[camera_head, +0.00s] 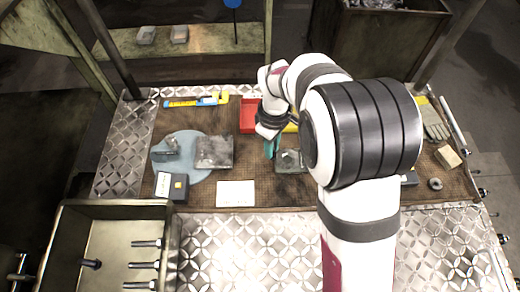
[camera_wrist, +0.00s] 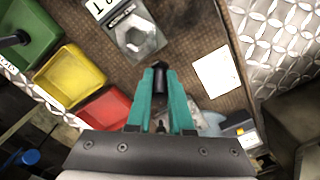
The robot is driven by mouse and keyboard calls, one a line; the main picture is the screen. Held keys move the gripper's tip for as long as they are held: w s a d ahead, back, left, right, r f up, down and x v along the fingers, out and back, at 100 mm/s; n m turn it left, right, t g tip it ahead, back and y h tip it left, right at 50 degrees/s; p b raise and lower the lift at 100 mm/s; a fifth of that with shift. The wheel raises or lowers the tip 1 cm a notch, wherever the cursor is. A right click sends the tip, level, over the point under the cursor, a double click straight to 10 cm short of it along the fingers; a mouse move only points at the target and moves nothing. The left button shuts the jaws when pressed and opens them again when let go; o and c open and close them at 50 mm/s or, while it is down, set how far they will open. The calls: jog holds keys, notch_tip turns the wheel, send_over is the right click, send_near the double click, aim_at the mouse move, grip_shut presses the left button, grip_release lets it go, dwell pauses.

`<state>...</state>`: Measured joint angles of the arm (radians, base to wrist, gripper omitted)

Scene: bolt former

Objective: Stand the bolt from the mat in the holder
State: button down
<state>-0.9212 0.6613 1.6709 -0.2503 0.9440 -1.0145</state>
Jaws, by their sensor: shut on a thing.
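My gripper (camera_head: 271,150) is over the brown work mat, its teal fingers pointing down. In the wrist view the fingers (camera_wrist: 160,85) are shut on a dark bolt (camera_wrist: 160,78), whose end shows between the tips. In the head view I cannot make out the bolt. A grey block with a hexagonal shape on top (camera_wrist: 138,36), apparently the holder, lies ahead of the fingertips in the wrist view. In the head view this block (camera_head: 290,161) is just right of my gripper, partly hidden by my arm. The bolt is apart from it.
A red bin (camera_head: 248,112) stands behind the gripper; yellow (camera_wrist: 70,72) and green (camera_wrist: 30,35) bins line up beside it. A grey plate (camera_head: 214,152), a round blue-grey pad (camera_head: 200,178) and a white card (camera_head: 236,194) lie to the left. A metal tray (camera_head: 110,235) holds several bolts.

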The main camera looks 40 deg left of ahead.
jog(key=w+d+r, duration=0.3)
jog(key=d+r, duration=0.1)
jog(key=d, duration=0.3)
send_over(288, 160)
jog(key=shift+n, duration=0.4)
jog(key=shift+f, duration=3.5)
jog(key=shift+f, duration=0.8)
jog(key=c, duration=0.7)
grip_release()
jog(key=shift+c, duration=0.2)
